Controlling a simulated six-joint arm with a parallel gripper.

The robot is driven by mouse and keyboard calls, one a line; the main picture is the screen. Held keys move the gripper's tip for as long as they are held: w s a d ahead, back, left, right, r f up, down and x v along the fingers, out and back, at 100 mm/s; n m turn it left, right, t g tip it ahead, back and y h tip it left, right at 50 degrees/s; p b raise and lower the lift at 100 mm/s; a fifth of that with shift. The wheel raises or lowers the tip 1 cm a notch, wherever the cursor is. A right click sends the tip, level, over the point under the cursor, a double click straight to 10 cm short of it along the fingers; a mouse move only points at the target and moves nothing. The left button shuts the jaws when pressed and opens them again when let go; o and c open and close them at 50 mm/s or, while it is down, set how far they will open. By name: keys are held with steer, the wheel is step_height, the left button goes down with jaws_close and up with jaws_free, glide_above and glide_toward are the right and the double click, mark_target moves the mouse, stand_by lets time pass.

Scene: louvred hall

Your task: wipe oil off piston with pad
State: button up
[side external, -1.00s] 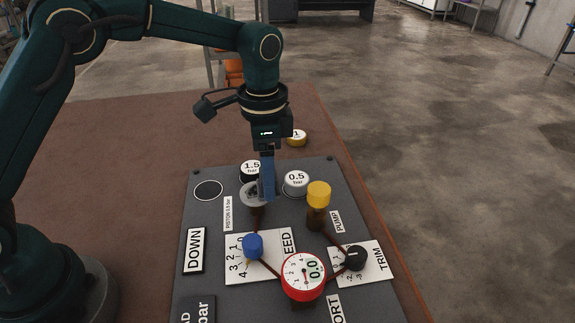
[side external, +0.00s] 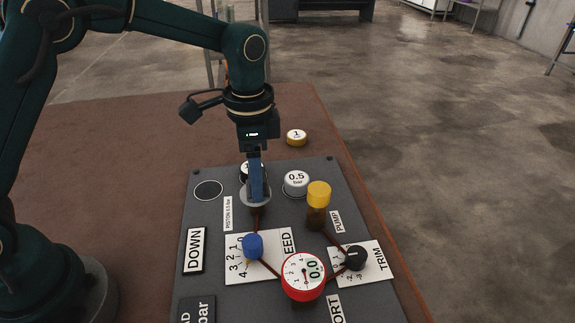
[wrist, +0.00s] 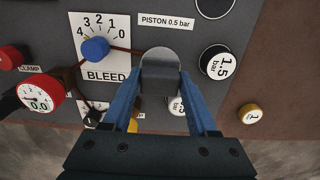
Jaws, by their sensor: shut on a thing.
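My gripper (side external: 257,198) has blue fingers and points down over the piston. In the wrist view its fingertips (wrist: 160,80) are set apart and shut on a dark grey piece that looks like the pad (wrist: 160,84). The piston's pale grey round top (wrist: 160,59) shows just beyond that piece. In the side view the piston top (side external: 246,200) is partly hidden behind the fingers. The pad is at or just over the piston top; I cannot tell whether they touch. I cannot make out any oil.
Beside the piston stand a 1.5 bar weight (wrist: 217,62), a 0.5 bar weight (side external: 296,182) and a yellow pump knob (side external: 318,194). The blue bleed knob (side external: 253,246) and red gauge (side external: 303,277) are nearer the camera. A yellow weight (side external: 296,137) lies behind the panel.

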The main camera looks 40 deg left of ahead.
steer(key=shift+w+d+f, duration=0.1)
steer(key=shift+w+d, duration=0.8)
steer(key=shift+r, duration=0.3)
step_height(320, 180, up, 8)
steer(key=shift+f, duration=0.15)
